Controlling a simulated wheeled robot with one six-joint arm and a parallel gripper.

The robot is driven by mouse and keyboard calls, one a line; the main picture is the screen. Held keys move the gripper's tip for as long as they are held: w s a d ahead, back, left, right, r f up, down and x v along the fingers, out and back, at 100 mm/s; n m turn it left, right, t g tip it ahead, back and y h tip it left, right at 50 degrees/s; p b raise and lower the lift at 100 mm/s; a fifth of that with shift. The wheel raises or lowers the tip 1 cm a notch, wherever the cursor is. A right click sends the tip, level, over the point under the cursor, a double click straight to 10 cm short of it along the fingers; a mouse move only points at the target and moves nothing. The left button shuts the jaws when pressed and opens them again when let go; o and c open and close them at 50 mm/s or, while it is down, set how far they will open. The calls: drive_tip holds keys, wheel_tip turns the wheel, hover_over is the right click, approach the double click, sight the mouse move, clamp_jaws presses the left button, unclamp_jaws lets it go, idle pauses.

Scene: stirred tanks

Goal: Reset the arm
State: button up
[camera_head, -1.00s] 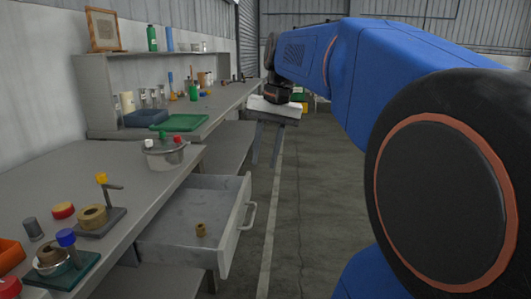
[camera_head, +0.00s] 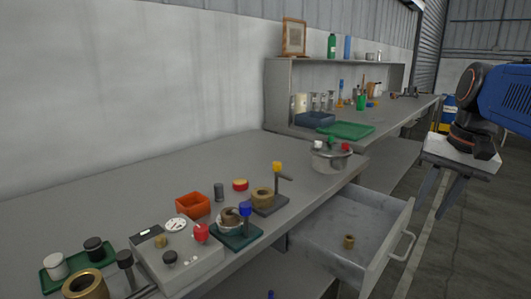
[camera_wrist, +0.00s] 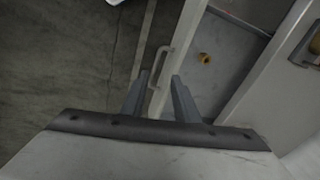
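My arm (camera_head: 505,98) shows at the right edge of the head view, raised beside the bench. The open drawer (camera_head: 325,232) also shows in the head view, with a small brass piece (camera_head: 349,241) inside; the piece shows in the wrist view too (camera_wrist: 204,58).
The bench carries a grey control box (camera_head: 185,262), an orange bin (camera_head: 193,206), a lidded pot (camera_head: 332,158) and a green tray (camera_head: 347,130). The floor (camera_head: 465,235) right of the drawer is clear.

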drive_tip(key=s+a+f+n+t, duration=0.1)
drive_tip(key=s+a+f+n, duration=0.1)
drive_tip(key=f, duration=0.4)
drive_tip(key=s+a+f+n+t, duration=0.1)
drive_tip(key=s+a+f+n, duration=0.1)
drive_tip(key=s+a+f, duration=0.2)
drive_tip(key=s+a+f+n+h, duration=0.1)
drive_tip(key=s+a+f+n, duration=0.2)
drive_tip(key=f, duration=0.5)
drive_tip(key=shift+s+a+t, duration=0.4)
drive_tip(key=shift+r, duration=0.1)
